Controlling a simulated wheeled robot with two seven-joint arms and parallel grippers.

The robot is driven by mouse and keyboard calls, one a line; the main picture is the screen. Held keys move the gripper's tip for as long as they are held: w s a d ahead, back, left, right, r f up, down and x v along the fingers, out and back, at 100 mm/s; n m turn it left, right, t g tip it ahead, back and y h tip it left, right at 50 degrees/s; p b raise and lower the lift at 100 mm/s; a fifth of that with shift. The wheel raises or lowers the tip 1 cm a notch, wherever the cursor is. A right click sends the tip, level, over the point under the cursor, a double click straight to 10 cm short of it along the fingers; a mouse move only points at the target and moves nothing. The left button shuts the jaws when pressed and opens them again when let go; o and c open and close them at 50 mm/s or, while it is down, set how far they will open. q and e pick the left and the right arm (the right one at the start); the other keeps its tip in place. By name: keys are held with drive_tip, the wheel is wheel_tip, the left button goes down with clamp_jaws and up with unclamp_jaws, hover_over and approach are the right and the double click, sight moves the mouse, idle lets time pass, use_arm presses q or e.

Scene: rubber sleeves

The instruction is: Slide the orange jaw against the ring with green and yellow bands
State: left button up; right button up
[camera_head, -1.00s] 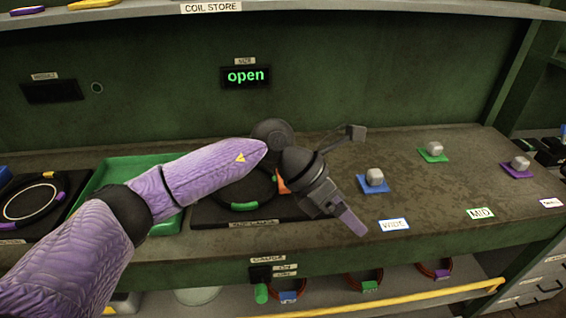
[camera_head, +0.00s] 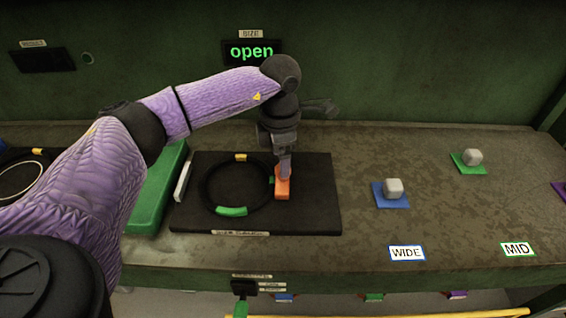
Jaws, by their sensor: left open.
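The black ring (camera_head: 206,198) lies flat on the dark gauge plate (camera_head: 315,212). It has a green band (camera_head: 231,211) at its front and a yellow band (camera_head: 241,157) at its back. The orange jaw (camera_head: 282,190) stands on the plate just right of the ring; whether they touch, I cannot tell. My left gripper (camera_head: 284,172) points down at the orange jaw from above, its fingers at the jaw's top. It is open, and its fingertips are partly hidden against the jaw. My right gripper is not in view.
A pale bar (camera_head: 183,181) stands at the plate's left edge, beside a green tray (camera_head: 158,200). To the right are a blue pad (camera_head: 379,203) and a green pad (camera_head: 459,168), each with a grey knob. The lit display (camera_head: 251,51) reads "open". The bench between plate and blue pad is clear.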

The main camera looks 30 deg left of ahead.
sight(282, 186)
use_arm(q)
wheel_tip(282, 186, down, 2)
drive_tip(key=shift+f, duration=0.25)
clamp_jaws()
idle(1.3)
